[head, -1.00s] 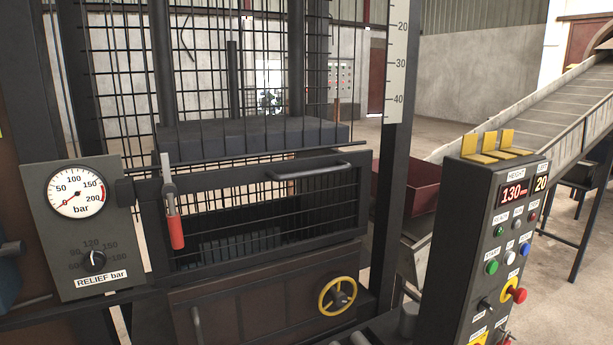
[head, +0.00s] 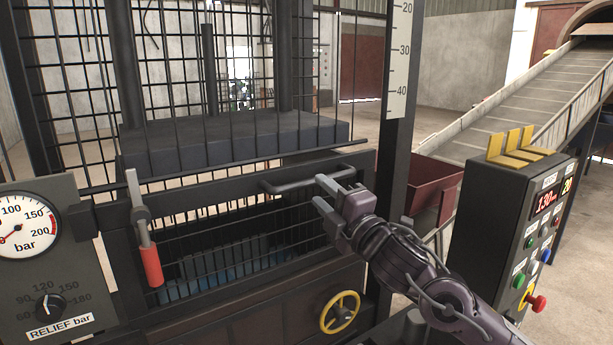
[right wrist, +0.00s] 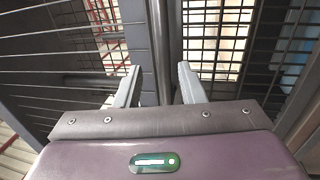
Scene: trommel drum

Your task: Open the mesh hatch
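The mesh hatch (head: 240,232) is a dark framed panel of bars, low on the front of the caged machine. It looks shut. A grey bar handle (head: 285,187) runs along its top rail. A latch lever with a red grip (head: 151,266) hangs down at the hatch's left end. My right gripper (head: 322,190) is at the right end of the handle. In the right wrist view its two fingers (right wrist: 160,85) are apart, with a dark round bar (right wrist: 175,45) running between them. I cannot tell whether they touch it. My left gripper is out of view.
A control post (head: 515,235) with buttons and yellow guards stands right of my right arm. A yellow handwheel (head: 340,312) sits below the hatch. A pressure gauge panel (head: 45,285) is at the left. A dark ruler post (head: 395,140) rises right of the hatch.

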